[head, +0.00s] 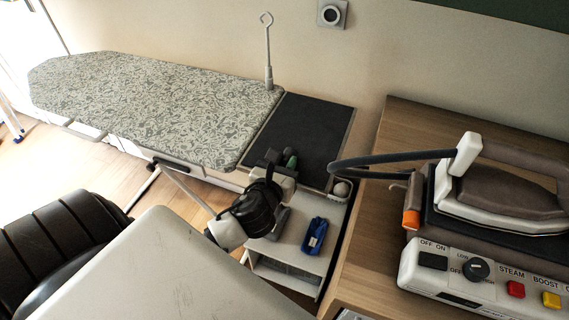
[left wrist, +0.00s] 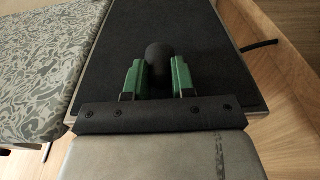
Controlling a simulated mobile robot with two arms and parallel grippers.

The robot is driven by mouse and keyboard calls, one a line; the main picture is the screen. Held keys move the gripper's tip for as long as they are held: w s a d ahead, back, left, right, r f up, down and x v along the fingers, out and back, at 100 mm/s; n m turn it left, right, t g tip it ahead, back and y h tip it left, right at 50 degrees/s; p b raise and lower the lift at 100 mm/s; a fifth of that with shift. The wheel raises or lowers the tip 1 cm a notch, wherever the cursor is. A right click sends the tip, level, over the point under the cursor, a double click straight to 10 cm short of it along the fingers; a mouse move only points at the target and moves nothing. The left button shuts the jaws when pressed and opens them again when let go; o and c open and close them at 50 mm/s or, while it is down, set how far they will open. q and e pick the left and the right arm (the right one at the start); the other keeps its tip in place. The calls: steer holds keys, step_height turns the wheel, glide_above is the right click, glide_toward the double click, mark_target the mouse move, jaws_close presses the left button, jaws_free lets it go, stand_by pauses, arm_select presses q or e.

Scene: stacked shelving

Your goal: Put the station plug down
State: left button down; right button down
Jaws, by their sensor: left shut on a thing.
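My left gripper (head: 284,158) is over the near part of the black pad (head: 308,128) at the end of the ironing board. In the left wrist view, the green fingers of my left gripper (left wrist: 158,78) are shut on a dark rounded thing, which I take as the station plug (left wrist: 159,58). The black pad (left wrist: 200,30) lies behind it. I cannot tell whether the plug touches the pad. In the head view the plug is too small and dark to make out. My right gripper is not in view.
The patterned ironing board (head: 160,100) extends left. A wall socket (head: 332,13) is above. The iron (head: 505,195) and its control station (head: 480,275) stand on the wooden top (head: 405,125) at right. A blue object (head: 315,236) lies on the white shelf below. The pad's far part is clear.

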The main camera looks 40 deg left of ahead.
arm_select(q)
steer(key=shift+f, duration=0.15)
steer(key=c, duration=1.2)
jaws_free()
steer(key=shift+c, duration=0.2)
steer(key=o, duration=0.3)
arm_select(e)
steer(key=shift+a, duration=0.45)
